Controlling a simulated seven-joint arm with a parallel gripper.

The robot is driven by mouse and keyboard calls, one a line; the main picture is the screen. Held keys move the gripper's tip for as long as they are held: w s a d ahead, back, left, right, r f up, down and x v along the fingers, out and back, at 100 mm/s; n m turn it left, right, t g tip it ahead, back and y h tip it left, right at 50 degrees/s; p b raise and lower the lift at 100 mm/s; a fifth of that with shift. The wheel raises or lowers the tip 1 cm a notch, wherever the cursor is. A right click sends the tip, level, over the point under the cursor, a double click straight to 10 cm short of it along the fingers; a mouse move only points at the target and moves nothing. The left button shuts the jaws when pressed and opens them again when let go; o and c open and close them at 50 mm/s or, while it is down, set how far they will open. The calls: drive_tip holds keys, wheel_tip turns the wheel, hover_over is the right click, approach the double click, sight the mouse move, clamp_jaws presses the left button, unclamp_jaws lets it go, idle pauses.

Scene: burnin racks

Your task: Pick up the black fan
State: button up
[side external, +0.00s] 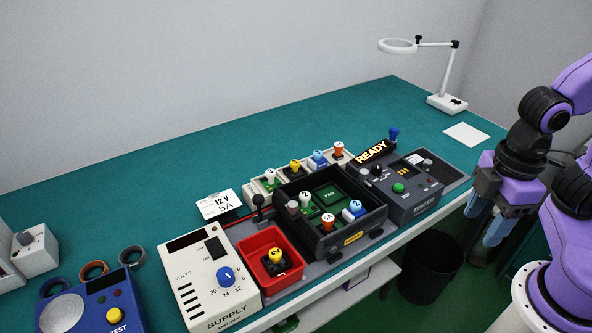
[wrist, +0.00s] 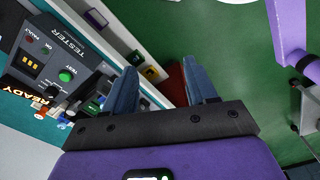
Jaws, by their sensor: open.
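A small black square part with a yellow numbered cap (side external: 275,254) sits in the red bin (side external: 251,246) in the side external view. It looks like the black fan, but it is too small to be sure. A black open tray (side external: 322,243) right of the bin holds a green board marked FAN (side external: 330,193) and several capped parts. My gripper (side external: 482,226) is open and empty, pointing down beyond the bench's front edge, far right of the bin. Its two fingers also show apart in the wrist view (wrist: 160,72). The bin is not clear in the wrist view.
A white supply unit (side external: 205,283) stands left of the bin. The dark tester (side external: 408,193) with a lit READY sign stands between the tray and my gripper. A row of capped parts stands behind the tray. The teal bench (side external: 200,160) is clear at the back.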

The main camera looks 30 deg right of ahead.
drive_tip(key=shift+a, duration=0.1)
drive_tip(key=w+a+r+n, duration=0.15)
drive_tip(key=w+a, duration=0.25)
drive_tip(key=w, duration=0.4)
drive_tip(key=w+a+r, duration=0.3)
drive_tip(key=w+a, duration=0.1)
drive_tip(key=w, duration=0.3)
drive_tip(key=w+a+r+n, duration=0.15)
drive_tip(key=w+a, duration=0.25)
drive_tip(key=w, duration=0.4)
drive_tip(key=n, duration=0.2)
hover_over(295, 162)
drive_tip(key=f, duration=1.2)
drive_tip(key=shift+w+d, duration=0.15)
drive_tip(key=shift+w, duration=0.05)
drive_tip(key=shift+s+f, duration=0.2)
drive_tip(key=shift+f, duration=2.45)
clamp_jaws()
